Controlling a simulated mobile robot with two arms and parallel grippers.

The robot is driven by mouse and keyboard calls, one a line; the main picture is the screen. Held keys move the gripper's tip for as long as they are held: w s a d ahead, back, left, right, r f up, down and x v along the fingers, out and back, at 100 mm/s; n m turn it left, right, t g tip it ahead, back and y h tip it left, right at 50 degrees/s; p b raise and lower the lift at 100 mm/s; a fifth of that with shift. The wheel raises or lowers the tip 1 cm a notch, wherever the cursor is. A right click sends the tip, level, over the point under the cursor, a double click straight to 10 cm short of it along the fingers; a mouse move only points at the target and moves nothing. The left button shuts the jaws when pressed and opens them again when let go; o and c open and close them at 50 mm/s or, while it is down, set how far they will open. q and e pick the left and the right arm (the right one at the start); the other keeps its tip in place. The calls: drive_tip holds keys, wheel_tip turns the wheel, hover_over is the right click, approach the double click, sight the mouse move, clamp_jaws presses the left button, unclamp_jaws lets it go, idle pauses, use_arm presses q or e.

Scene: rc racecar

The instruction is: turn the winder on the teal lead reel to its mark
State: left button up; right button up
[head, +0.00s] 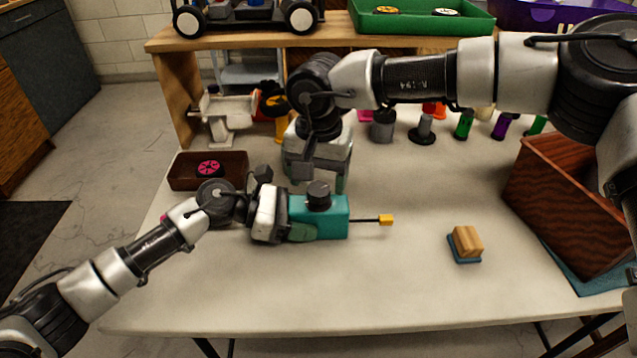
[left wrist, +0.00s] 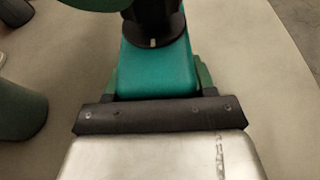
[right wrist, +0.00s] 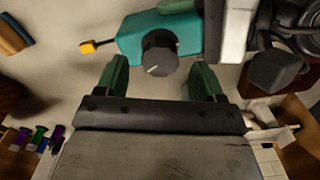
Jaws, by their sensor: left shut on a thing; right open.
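The teal lead reel (head: 335,222) is a teal box above the table, with a black round winder (head: 319,193) on top. Its lead ends in a yellow plug (head: 386,220) at the right. My left gripper (head: 303,231) is shut on the reel's body, its fingers along both sides. My right gripper (head: 320,178) is open and empty behind the winder. In the right wrist view its fingers (right wrist: 158,78) are spread just short of the winder (right wrist: 160,45), which shows a pale line. The left wrist view shows a pale tick low on the winder (left wrist: 152,43).
A wooden block on a blue pad (head: 466,245) lies right of the reel. A brown tray with a pink wheel (head: 180,183) is at the left and a large brown bin (head: 560,205) at the right. Several coloured spools (head: 464,126) stand at the back. The front table is clear.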

drive_tip(key=shift+f, duration=0.95)
drive_tip(key=shift+c, duration=0.2)
drive_tip(key=c, duration=0.9)
